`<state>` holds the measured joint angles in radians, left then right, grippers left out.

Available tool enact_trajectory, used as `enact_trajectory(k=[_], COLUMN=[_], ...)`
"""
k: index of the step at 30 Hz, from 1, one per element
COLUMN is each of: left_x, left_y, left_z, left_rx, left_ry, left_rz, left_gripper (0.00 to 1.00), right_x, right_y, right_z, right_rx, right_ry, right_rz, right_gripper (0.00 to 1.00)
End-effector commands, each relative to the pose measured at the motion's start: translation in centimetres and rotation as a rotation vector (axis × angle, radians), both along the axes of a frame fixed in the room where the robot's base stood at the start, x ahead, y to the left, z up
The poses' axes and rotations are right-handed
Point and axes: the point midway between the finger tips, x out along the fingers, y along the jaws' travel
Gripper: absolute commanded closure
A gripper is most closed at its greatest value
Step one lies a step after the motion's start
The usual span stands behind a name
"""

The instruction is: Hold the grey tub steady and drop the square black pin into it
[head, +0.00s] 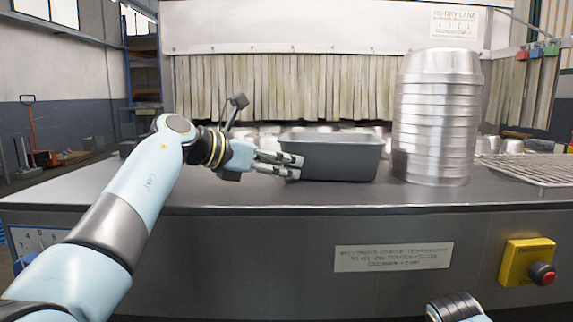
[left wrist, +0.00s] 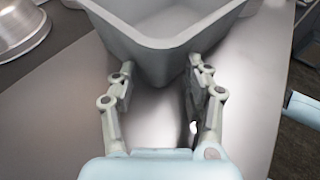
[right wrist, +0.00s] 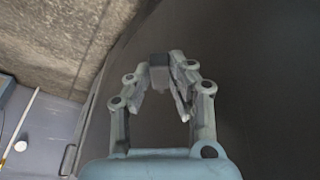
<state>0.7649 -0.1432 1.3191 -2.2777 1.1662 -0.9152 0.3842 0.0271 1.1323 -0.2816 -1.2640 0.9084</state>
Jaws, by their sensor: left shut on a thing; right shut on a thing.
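The grey tub (head: 345,160) stands upright on the metal counter, left of the stacked pans. My left gripper (head: 292,165) is at the tub's left end. In the left wrist view its fingers (left wrist: 160,75) are shut on a corner of the tub (left wrist: 165,50), one on each side. In the right wrist view my right gripper (right wrist: 168,62) is shut on a small dark square piece, the square black pin (right wrist: 159,76). Only part of the pin shows between the fingertips. In the head view the right fingers and the pin are out of sight.
A tall stack of round metal pans (head: 436,115) stands just right of the tub. A wire rack (head: 530,168) lies at the right. Several metal pans sit behind the tub before a strip curtain (head: 270,90). A red button on a yellow box (head: 528,262) is on the counter front.

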Motion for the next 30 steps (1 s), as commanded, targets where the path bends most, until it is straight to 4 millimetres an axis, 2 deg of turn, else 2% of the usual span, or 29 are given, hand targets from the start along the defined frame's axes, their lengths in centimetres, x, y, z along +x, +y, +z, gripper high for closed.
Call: enact_trajectory(k=[1, 9, 15, 17, 30], left_x=[0.00, -0.01, -0.01, -0.01, -0.01], left_y=[-0.01, -0.01, -0.01, -0.01, -0.01], left_z=[-0.01, 0.00, 0.00, 0.00, 0.00], left_rx=[0.000, 0.000, 0.000, 0.000, 0.000], left_ry=[0.000, 0.000, 0.000, 0.000, 0.000], left_rz=[0.000, 0.000, 0.000, 0.000, 0.000], left_gripper=[0.67, 1.00, 1.00, 0.94, 0.37], right_x=[0.01, 0.00, 0.00, 0.00, 0.01], right_y=[-0.01, 0.00, 0.00, 0.00, -0.01], right_z=[0.00, 0.00, 0.00, 0.00, 0.00], right_rx=[0.000, 0.000, 0.000, 0.000, 0.000], right_ry=[0.000, 0.000, 0.000, 0.000, 0.000], right_rz=[0.000, 0.000, 0.000, 0.000, 0.000], right_gripper=[1.00, 1.00, 1.00, 1.00, 1.00])
